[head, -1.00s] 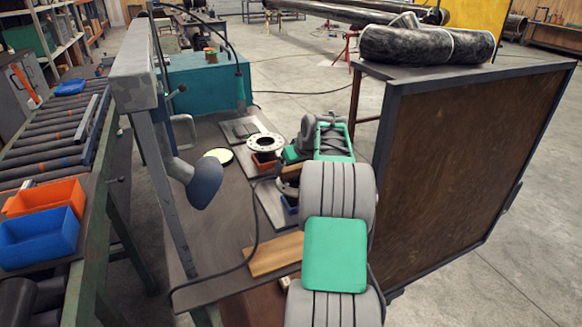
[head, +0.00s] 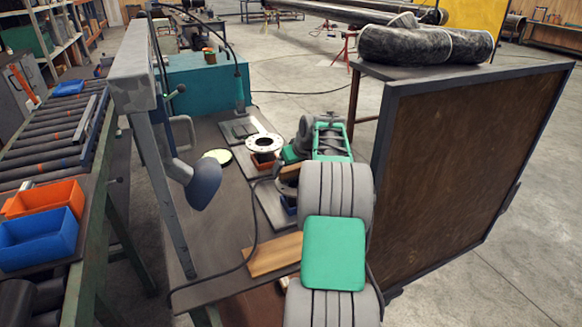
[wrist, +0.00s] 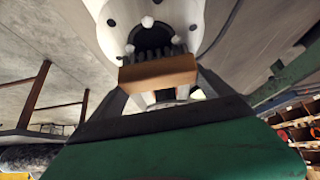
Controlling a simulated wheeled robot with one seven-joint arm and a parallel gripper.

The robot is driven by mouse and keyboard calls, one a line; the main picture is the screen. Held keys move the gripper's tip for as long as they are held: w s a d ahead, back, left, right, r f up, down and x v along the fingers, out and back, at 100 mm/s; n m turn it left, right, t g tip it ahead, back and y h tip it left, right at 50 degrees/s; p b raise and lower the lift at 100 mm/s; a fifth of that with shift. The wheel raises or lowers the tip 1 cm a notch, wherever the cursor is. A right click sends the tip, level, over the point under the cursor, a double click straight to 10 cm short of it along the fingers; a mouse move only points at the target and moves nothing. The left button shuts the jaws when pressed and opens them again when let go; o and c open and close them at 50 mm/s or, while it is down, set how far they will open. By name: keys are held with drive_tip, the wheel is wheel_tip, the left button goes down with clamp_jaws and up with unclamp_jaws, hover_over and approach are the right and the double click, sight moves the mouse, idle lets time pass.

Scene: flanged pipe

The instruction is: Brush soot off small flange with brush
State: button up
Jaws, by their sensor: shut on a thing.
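My gripper (wrist: 160,100) is shut on a brush. The brush's wooden block (wrist: 158,74) spans the space in front of the fingers in the wrist view, with dark bristles (wrist: 155,52) beyond it. A pale flange with bolt holes and a dark bore (wrist: 195,20) is close to the bristles; I cannot tell if they touch. In the head view the brush block (head: 289,172) is over a near flange (head: 285,187), mostly hidden by my arm. Another pale flange (head: 264,143) stands farther back. Soot cannot be made out clearly.
A wooden board (head: 272,256) lies at the bench front. A lamp head (head: 203,185) hangs left. A brown panel (head: 460,160) stands right.

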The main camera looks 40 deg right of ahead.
drive_tip(key=shift+w+d+p, duration=0.25)
drive_tip(key=shift+w+p, duration=0.15)
drive_tip(key=shift+w, duration=0.5)
wheel_tip(320, 180, up, 7)
drive_tip(key=p, duration=0.4)
drive_tip(key=shift+p, duration=0.3)
